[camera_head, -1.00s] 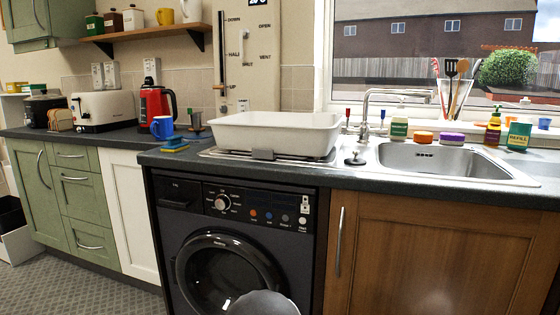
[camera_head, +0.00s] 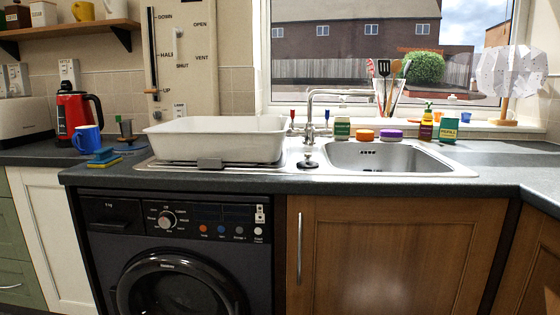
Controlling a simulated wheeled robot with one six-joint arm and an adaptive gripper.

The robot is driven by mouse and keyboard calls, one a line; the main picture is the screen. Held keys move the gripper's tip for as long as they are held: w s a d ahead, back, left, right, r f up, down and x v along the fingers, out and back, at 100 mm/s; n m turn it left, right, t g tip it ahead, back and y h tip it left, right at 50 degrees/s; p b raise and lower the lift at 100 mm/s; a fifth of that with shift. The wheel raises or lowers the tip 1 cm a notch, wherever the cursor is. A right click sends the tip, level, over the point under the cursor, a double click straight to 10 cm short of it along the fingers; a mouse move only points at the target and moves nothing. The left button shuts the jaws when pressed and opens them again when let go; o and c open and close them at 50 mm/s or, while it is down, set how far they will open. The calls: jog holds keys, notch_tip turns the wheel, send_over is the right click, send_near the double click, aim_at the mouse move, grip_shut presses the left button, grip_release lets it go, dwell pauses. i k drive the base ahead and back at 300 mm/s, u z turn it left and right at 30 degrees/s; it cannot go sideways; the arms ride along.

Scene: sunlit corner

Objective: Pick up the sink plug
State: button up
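The sink plug (camera_head: 308,158) appears to be the small dark-and-metal piece standing on the steel sink's ledge (camera_head: 330,177), between the white basin and the sink bowl. It is upright, just in front of the tap (camera_head: 311,120). It is small in the view, so its details are hard to make out. My gripper is not in view.
A white basin (camera_head: 217,139) sits on the drainer left of the plug. Bottles, an orange tub (camera_head: 363,135) and a purple tub (camera_head: 391,134) line the sink's back edge. A blue mug (camera_head: 88,140) and sponge (camera_head: 103,156) stand left. The counter front (camera_head: 370,187) is clear.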

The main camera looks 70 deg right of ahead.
aim_at(307, 163)
jog(key=i, duration=1.35)
jog(key=z, duration=1.7)
